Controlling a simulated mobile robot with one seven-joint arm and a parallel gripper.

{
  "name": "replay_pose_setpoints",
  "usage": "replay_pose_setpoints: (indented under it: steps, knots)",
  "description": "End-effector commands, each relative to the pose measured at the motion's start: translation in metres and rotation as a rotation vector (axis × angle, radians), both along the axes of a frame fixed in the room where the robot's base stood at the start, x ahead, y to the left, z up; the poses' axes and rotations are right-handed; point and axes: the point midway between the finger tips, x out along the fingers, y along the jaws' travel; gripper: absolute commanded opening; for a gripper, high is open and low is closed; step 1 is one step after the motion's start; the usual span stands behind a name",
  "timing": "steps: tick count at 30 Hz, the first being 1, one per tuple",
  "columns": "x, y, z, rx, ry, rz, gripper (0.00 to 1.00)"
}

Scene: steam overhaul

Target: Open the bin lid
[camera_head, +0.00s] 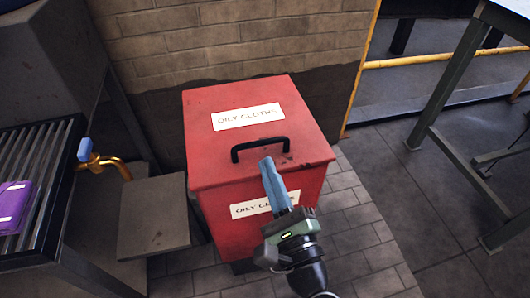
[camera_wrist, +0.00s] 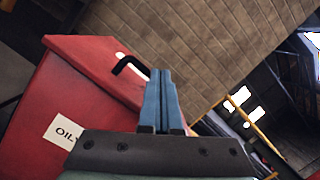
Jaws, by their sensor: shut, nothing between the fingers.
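The red bin (camera_head: 228,220) stands against the brick wall with its lid (camera_head: 205,150) down. A label reading "oily cloths" is on the lid and another on the front. The lid has a black handle (camera_head: 259,143) near its front edge. My gripper (camera_head: 267,163) is shut and empty. In the head view its blue fingertips overlap the area just below the handle; contact cannot be told. In the wrist view the bin (camera_wrist: 75,100) lies to the left, and the handle (camera_wrist: 130,64) shows just left of the shut fingers (camera_wrist: 160,75). My fingers hide part of the front label.
A slatted rack (camera_head: 35,170) with a purple cloth (camera_head: 13,205) and a brass tap (camera_head: 105,163) is at the left, with a grey block (camera_head: 155,215) beside the bin. A metal-legged table (camera_head: 450,90) stands at the right. Floor between bin and table is clear.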

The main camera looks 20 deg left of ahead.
Motion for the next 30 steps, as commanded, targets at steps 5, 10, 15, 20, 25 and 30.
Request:
replay_pose_setpoints:
  steps: [5,10,15,20,25,30]
  knots:
    - [-0.030,-0.017,-0.044,0.380,0.281,0.051,0.00]
    - [-0.040,-0.026,-0.059,0.538,0.378,0.058,0.00]
    - [-0.026,-0.017,-0.057,0.556,0.385,0.062,0.00]
    - [-0.001,0.000,-0.050,0.553,0.383,0.063,0.00]
    - [0.022,0.016,-0.044,0.554,0.381,0.061,0.00]
    - [0.037,0.024,-0.041,0.552,0.382,0.058,0.00]
